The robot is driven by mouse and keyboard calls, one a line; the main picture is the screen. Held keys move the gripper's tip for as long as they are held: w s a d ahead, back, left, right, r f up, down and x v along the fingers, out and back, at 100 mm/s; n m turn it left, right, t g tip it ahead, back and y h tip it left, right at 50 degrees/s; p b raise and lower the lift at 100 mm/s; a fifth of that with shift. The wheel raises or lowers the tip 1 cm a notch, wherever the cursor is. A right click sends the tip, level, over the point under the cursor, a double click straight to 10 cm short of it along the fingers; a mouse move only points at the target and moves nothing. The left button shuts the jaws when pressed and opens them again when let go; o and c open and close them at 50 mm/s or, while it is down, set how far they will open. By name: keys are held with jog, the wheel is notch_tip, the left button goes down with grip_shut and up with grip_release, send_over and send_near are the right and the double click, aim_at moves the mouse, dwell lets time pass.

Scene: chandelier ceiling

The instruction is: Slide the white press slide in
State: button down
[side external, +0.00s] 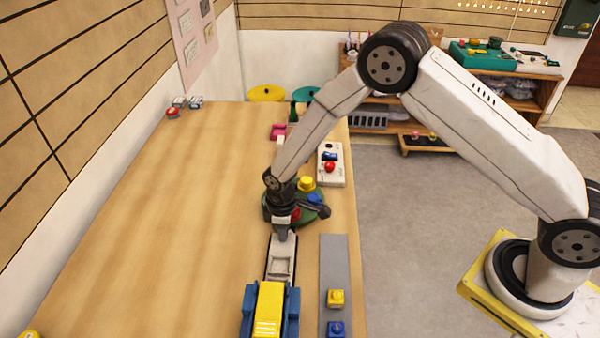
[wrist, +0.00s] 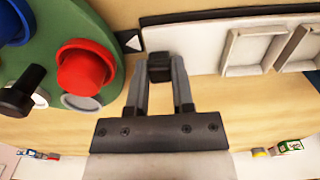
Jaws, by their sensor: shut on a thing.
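The white press slide (side external: 281,262) lies in a dark track, running from below my gripper toward the blue press (side external: 249,308) with its yellow top (side external: 268,305). In the wrist view, the slide (wrist: 238,50) shows square recessed panels and a dark knob (wrist: 160,68) at its end. My gripper (wrist: 160,82) is shut on this knob, a finger on each side. In the side view, my gripper (side external: 282,234) is at the slide's far end, and its fingers are small there. The inside of the press is hidden.
A green round board (side external: 314,217) with coloured knobs stands close behind my gripper; its red knob (wrist: 84,70) is left of the fingers. A grey strip (side external: 333,262) with yellow and blue buttons lies right of the slide.

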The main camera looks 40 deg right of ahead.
aim_at(277, 278)
jog(key=s+a, duration=0.9)
jog(key=shift+s+a, duration=0.25)
jog(key=shift+a, duration=0.05)
jog(key=shift+c, duration=2.4)
grip_release()
jog(key=shift+r, duration=0.15)
jog(key=shift+r, duration=0.4)
notch_tip(277, 278, up, 7)
